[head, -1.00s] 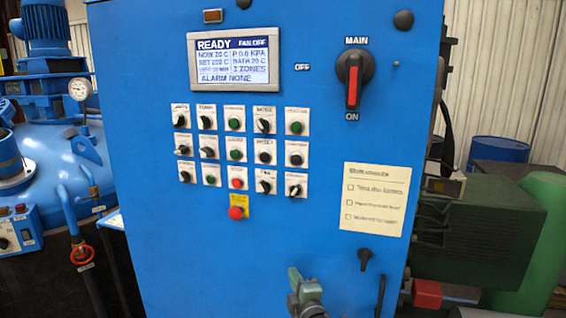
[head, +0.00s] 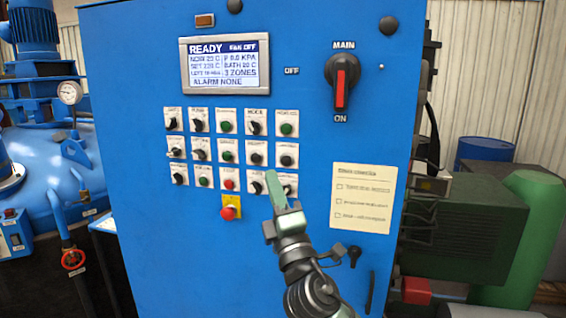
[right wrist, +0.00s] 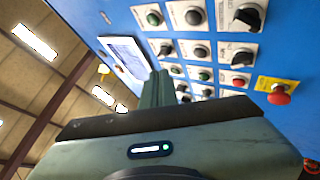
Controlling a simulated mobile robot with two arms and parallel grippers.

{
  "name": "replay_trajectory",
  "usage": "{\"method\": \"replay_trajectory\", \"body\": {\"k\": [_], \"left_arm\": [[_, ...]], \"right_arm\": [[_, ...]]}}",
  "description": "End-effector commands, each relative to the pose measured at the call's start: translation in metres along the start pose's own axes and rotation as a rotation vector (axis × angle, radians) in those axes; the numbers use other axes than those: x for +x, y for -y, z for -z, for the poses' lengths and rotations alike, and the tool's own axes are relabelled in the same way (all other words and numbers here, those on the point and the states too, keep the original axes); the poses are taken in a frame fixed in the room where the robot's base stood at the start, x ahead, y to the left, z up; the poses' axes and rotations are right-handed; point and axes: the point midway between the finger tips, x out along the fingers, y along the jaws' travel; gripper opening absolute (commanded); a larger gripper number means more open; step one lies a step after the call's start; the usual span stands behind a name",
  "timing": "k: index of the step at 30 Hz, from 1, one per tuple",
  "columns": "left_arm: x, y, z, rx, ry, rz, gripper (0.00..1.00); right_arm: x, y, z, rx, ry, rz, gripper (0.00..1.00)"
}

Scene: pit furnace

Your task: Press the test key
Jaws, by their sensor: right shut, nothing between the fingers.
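A blue control cabinet holds a grid of knobs and round keys (head: 228,150) on white plates. The small labels are too blurred to tell which key is the test key. My right gripper (head: 276,190) is shut and empty, its fingers pointing up at the grid's bottom right corner. It partly hides the last control (head: 291,186) of the bottom row. I cannot tell whether it touches the panel. In the right wrist view, the shut fingers (right wrist: 157,90) point toward the panel, with green and black keys just beyond. My left gripper is out of view.
The display (head: 222,63) reads READY, FAN OFF and ALARM NONE. A red emergency button (head: 228,213) sits below the grid. The red-handled main switch (head: 341,82) is at upper right, and a paper note (head: 362,198) is right of my gripper.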

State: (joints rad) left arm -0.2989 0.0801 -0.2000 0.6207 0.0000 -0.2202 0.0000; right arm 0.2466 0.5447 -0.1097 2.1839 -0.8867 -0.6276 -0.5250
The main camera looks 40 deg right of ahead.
Motion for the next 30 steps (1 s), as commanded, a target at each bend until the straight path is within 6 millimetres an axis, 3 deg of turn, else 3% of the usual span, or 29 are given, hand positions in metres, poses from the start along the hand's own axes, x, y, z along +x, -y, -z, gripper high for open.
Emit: {"method": "replay_trajectory", "body": {"k": [11, 30], "left_arm": [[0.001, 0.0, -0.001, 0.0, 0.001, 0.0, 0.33], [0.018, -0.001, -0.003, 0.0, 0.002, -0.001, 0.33]], "right_arm": [[0.003, 0.003, -0.002, -0.002, 0.0, 0.001, 0.0], [0.056, 0.043, -0.041, 0.0, 0.001, 0.002, 0.0]]}}
